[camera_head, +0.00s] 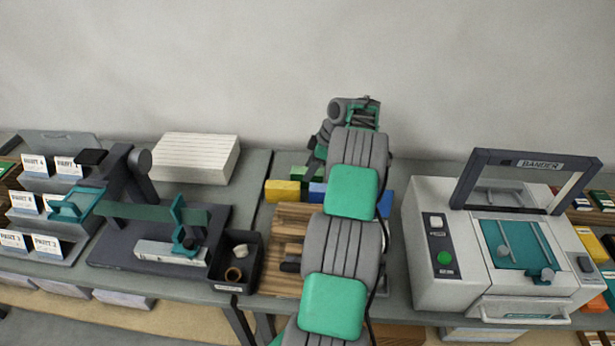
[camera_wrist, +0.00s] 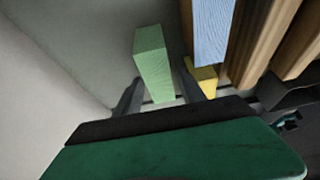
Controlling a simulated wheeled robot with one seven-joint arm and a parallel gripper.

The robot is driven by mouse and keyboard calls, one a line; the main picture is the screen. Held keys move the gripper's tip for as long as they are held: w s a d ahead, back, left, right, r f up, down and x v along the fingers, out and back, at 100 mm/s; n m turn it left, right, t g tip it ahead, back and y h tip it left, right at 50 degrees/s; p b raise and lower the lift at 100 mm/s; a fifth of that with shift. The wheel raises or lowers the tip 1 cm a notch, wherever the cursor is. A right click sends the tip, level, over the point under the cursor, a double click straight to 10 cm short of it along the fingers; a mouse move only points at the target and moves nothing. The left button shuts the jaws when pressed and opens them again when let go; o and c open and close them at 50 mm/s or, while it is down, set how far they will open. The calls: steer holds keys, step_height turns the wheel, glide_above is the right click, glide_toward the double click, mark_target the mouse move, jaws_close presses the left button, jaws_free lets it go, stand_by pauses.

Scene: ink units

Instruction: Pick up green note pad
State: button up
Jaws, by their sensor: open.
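In the wrist view the green note pad (camera_wrist: 153,62) is a light green upright block with ridged sides. My gripper (camera_wrist: 161,76) is open, with one dark finger on each side of the pad. The pad's lower end is between the fingers near the palm; whether either finger touches it I cannot tell. In the head view a green block (camera_head: 299,172), which looks like the same pad, sits behind the wooden slats, partly hidden by my arm. My gripper is mostly hidden behind my arm there.
A yellow block (camera_wrist: 203,78) and a blue block (camera_wrist: 213,30) stand close right of the pad, beside brown wooden slats (camera_wrist: 262,40). A white stack (camera_head: 195,158) is left, a grey machine (camera_head: 430,285) right. A wall (camera_head: 200,60) rises behind the table.

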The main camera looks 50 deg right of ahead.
steer(key=p+x, duration=0.2)
steer(key=x, duration=0.3)
steer(key=shift+d+f, duration=0.1)
steer(key=shift+d, duration=0.05)
steer(key=shift+f, duration=0.15)
steer(key=shift+w+f+b, duration=0.1)
steer(key=shift+f+b, duration=0.05)
steer(key=shift+b, duration=0.2)
jaws_close()
